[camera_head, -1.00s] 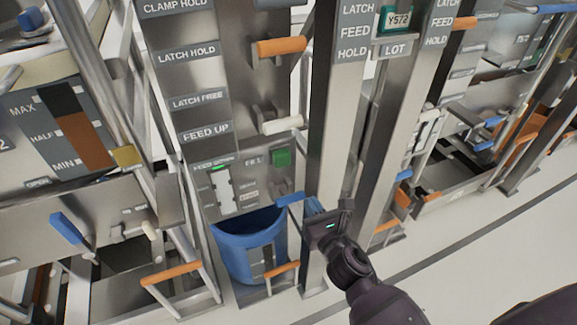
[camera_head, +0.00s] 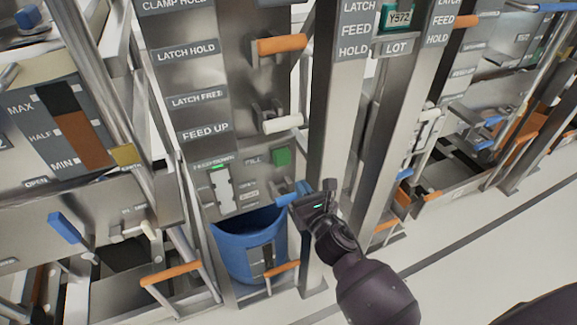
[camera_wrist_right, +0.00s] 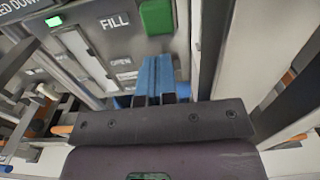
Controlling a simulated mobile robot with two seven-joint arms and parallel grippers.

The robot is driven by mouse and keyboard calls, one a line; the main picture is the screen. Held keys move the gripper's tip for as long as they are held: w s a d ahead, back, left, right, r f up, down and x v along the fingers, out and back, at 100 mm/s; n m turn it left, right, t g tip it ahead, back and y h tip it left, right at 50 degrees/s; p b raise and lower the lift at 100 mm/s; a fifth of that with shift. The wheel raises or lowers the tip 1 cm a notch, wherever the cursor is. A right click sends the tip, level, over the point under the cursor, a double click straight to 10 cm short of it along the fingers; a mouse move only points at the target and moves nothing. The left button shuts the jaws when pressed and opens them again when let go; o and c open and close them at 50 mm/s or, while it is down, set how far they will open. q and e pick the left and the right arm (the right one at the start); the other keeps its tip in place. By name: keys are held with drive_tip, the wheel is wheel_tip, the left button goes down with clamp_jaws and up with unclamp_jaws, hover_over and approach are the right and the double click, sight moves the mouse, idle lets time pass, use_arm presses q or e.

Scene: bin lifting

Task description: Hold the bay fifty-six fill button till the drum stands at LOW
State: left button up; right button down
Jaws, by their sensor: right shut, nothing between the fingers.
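The green fill button (camera_head: 281,156) sits on a metal panel above the blue drum (camera_head: 250,250). In the right wrist view the button (camera_wrist_right: 156,16) is beside a FILL label (camera_wrist_right: 115,22). My right gripper (camera_head: 303,188) is shut and empty, its blue fingers together, below and right of the button in the head view. In the wrist view its fingertips (camera_wrist_right: 154,60) point toward the button with a visible gap in the picture. A pale gauge strip (camera_head: 222,188) with a lit green lamp (camera_head: 217,167) is left of the button; its small labels are unreadable. My left gripper is out of view.
An orange handle (camera_head: 282,268) is in front of the drum, and a white handle (camera_head: 282,123) is above the button. Open floor lies at lower right.

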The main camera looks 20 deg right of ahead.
sight(285, 160)
drive_tip(key=w, duration=0.7)
drive_tip(key=shift+w+a+f+b, duration=0.1)
drive_tip(key=shift+w+b, duration=0.1)
drive_tip(key=shift+b, duration=0.2)
drive_tip(key=shift+w, duration=0.6)
